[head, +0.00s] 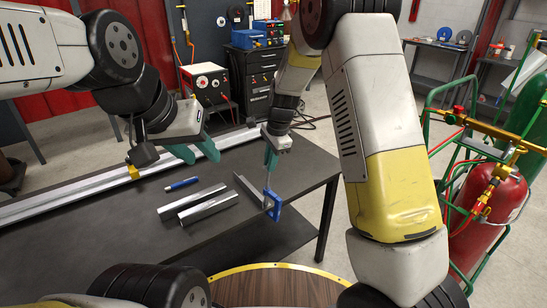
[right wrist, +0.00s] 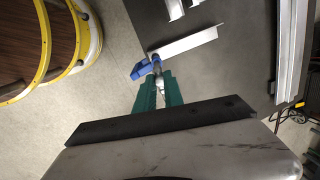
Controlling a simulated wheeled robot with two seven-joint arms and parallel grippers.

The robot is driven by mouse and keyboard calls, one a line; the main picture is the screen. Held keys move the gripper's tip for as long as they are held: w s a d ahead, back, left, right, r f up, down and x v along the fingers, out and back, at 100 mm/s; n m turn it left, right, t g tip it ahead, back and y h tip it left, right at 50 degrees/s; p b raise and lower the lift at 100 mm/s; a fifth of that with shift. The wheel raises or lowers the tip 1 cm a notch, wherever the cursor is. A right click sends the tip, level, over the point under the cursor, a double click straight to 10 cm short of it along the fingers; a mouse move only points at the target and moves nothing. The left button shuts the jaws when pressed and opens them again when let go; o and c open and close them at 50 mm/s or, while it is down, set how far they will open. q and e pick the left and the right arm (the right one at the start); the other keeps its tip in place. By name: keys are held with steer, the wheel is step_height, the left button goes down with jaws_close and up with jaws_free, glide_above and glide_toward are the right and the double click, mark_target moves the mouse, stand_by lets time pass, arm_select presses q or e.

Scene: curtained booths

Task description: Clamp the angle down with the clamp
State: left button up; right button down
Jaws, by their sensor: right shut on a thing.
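A metal angle (head: 249,188) lies on the dark table, with one end at the table's edge. It also shows in the right wrist view (right wrist: 188,43). A blue clamp (head: 273,207) is at that end of the angle, by the table edge. In the right wrist view the clamp (right wrist: 141,69) sits just ahead of my fingertips. My right gripper (head: 270,158) is shut on the upper part of the clamp; its teal fingers also show in the right wrist view (right wrist: 160,90). Whether the clamp grips angle and table I cannot tell. My left gripper (head: 195,154) is open and empty above the table.
Two more metal pieces (head: 208,207) and a blue marker (head: 181,184) lie left of the angle on the table (head: 120,240). A long rail (head: 80,190) runs along the table's far side. A round wooden top with yellow rim (head: 270,268) stands in front. Gas cylinders (head: 487,205) stand right.

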steer(key=m, duration=0.5)
steer(key=shift+d+f, duration=0.1)
steer(key=m, duration=1.2)
steer(key=shift+d, duration=0.15)
steer(key=c, duration=1.4)
jaws_free()
